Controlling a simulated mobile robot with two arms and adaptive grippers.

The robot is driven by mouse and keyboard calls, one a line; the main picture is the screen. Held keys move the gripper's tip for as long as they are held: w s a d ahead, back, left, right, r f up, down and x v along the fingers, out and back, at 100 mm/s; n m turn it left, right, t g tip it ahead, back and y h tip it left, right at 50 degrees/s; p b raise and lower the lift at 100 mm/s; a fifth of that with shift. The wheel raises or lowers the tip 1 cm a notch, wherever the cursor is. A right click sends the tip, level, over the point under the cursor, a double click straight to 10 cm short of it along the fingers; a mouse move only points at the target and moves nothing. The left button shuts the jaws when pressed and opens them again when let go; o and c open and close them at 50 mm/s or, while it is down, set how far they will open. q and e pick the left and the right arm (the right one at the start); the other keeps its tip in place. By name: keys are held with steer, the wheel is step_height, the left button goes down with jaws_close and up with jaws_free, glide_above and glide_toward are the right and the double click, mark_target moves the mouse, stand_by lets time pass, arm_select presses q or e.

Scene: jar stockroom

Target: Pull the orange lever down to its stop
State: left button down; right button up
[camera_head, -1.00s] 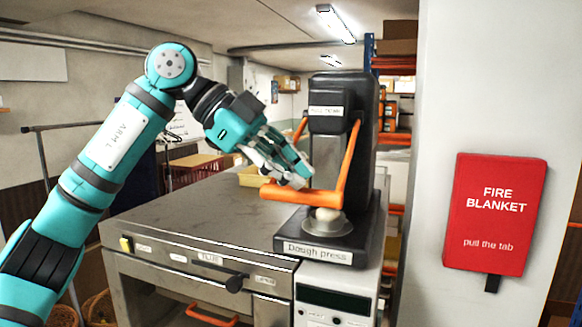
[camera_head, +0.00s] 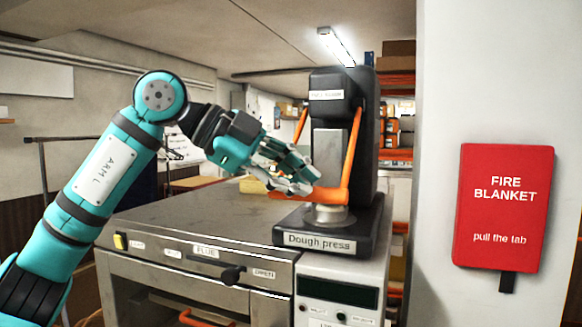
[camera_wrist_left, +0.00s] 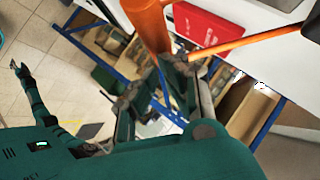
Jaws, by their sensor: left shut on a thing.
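The orange lever (camera_head: 352,155) is on the dark dough press (camera_head: 340,90). Its side arms slope down to a crossbar low in front of the press, just above the round metal plate (camera_head: 330,222) on the base. My left gripper (camera_head: 305,178) is shut on the lever's crossbar near its left end. In the left wrist view, the orange bar (camera_wrist_left: 148,22) runs down to the left gripper's fingers (camera_wrist_left: 165,80). The pale dough seen earlier on the plate is mostly hidden behind the bar. What looks like my right gripper (camera_wrist_left: 20,70) shows small in the left wrist view.
The press stands at the right end of a grey metal counter (camera_head: 200,222) with a front knob. A yellow tray (camera_head: 252,186) lies behind my gripper. A white wall with a red fire blanket case (camera_head: 503,205) is close on the right. The counter's left part is clear.

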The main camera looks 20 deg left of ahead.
arm_select(q)
steer(key=w+f+m+t+b, duration=0.1)
steer(key=w+f+b, duration=0.3)
steer(key=w+f, duration=0.1)
steer(key=shift+w+d+f+t, duration=0.15)
steer(key=shift+f+t, duration=0.25)
steer(key=shift+f, duration=0.2)
steer(key=shift+r, duration=0.1)
